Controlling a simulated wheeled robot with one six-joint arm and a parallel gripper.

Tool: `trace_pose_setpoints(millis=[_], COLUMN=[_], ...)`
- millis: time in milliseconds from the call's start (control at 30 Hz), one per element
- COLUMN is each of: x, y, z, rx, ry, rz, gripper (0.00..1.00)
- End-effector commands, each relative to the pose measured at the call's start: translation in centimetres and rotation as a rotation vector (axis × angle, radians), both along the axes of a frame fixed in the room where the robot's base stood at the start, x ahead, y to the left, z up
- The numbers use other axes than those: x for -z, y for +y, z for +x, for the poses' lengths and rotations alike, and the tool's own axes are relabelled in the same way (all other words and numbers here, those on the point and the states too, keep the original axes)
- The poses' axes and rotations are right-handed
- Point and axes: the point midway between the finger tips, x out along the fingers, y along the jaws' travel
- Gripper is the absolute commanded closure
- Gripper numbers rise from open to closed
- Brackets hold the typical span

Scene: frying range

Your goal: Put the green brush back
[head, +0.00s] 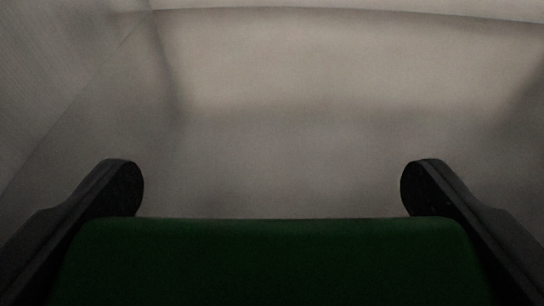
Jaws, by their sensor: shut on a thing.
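The green brush (270,262) fills the bottom middle of the head view, dark in the dim light. Only a broad, flat green part with rounded corners shows; the rest is cut off by the lower edge. My gripper (271,188) has one dark finger at each side of the green part, shut on it. The fingertips reach a little past its far edge. Whether the brush touches any surface is hidden.
Ahead is a dim grey-beige hollow (320,70) with a back wall and a pale rim along the top. A sloping wall (70,80) stands at the left, and a darker corner shows at the right. The space just beyond the fingertips looks empty.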

Motion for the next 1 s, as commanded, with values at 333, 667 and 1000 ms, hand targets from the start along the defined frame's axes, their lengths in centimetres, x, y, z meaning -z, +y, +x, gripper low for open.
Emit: trace_pose_setpoints(millis=[333,667,1000], x=[0.4,0.6,-0.2], y=[0.0,0.0,0.0], z=[-0.9,-0.9,-2.9], rx=[0.000,0.000,0.000], ry=[0.002,0.002,0.002], rz=[0.000,0.000,0.000], gripper=[0.72,0.00,0.00])
